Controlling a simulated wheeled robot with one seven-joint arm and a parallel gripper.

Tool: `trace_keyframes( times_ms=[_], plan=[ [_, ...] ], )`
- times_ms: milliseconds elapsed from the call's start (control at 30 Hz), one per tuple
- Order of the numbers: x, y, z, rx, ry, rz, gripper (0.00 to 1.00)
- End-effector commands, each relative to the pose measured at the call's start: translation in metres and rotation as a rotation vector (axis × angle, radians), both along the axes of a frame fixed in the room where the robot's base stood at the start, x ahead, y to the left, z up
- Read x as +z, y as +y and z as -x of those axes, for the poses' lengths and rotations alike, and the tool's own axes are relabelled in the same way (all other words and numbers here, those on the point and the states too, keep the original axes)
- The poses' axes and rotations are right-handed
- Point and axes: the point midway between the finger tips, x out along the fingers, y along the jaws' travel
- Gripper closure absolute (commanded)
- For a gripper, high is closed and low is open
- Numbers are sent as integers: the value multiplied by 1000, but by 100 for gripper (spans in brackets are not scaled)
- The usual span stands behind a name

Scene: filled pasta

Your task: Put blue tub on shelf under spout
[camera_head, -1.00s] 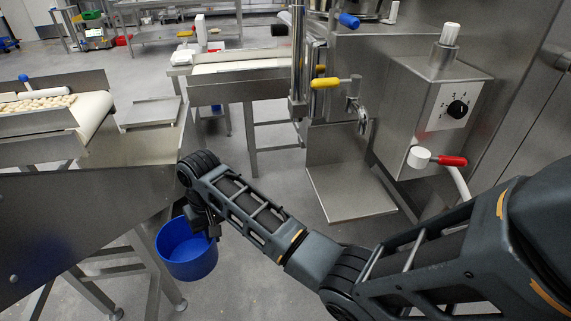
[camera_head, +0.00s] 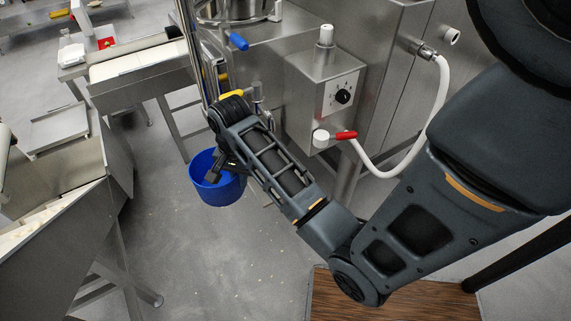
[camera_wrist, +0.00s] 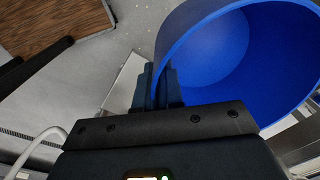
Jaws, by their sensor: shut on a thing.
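The blue tub (camera_head: 222,190) hangs in the air from my gripper (camera_head: 217,168), left of centre in the head view. It is upright or nearly so and looks empty. In the wrist view the tub (camera_wrist: 185,50) fills the upper right, with my gripper's fingers (camera_wrist: 160,88) shut on its rim. The spout is mostly hidden behind my arm; a metal fitting (camera_head: 257,92) shows just above my wrist joint. The shelf under it is hidden in the head view. A pale grey plate (camera_wrist: 124,82) beside the fingers in the wrist view may be the shelf; I cannot tell.
A yellow handle (camera_head: 229,95) is near my wrist. A steel hopper (camera_head: 60,230) and conveyor (camera_head: 135,62) stand left. Open floor lies below the tub.

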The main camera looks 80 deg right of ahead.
Motion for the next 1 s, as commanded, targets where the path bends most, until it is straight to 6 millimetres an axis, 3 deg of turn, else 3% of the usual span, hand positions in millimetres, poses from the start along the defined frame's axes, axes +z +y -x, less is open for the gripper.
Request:
trace_keyframes(
  times_ms=[733, 1000],
  plan=[
    [1, -114, 134, -2, -1, 0, 100],
    [-30, -115, 135, 4, 0, -1, 100]
  ],
)
